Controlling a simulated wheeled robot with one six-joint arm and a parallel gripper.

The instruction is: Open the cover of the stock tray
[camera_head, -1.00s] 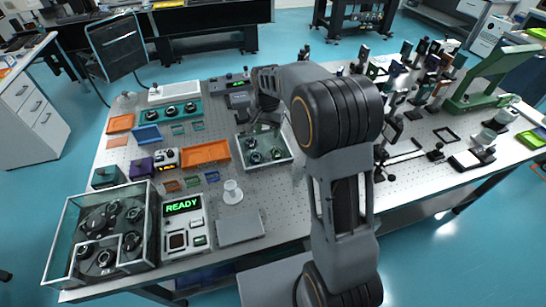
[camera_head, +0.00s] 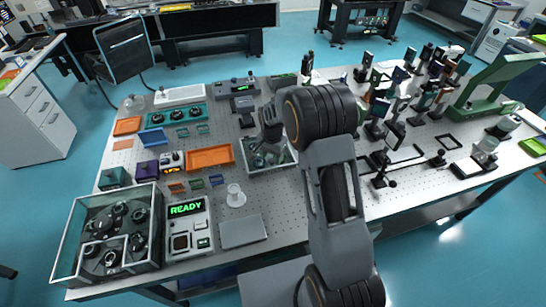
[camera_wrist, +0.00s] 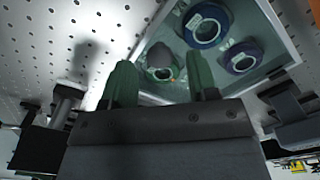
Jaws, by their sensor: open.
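The stock tray (camera_head: 289,165) is a shallow, pale-rimmed tray near the middle of the perforated table, with several round ringed parts inside. In the wrist view the tray (camera_wrist: 284,62) fills the upper right, with two dark blue rings and a green ring showing. A clear cover over it is hard to make out. A grey rounded knob-like piece (camera_wrist: 160,54) shows between my fingers; I cannot tell whether it touches them. My gripper (camera_wrist: 161,76) is open, its two green fingers apart and pointing at the tray. In the head view my gripper (camera_head: 264,146) is over the tray and hides part of it.
An orange tray (camera_head: 210,158) lies just left of the stock tray. A white stand (camera_head: 235,196) and a grey plate (camera_head: 243,232) are in front. A larger glass-walled box (camera_head: 70,235) and a READY device (camera_head: 187,226) stand front left. Several optic posts (camera_head: 400,105) crowd the right.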

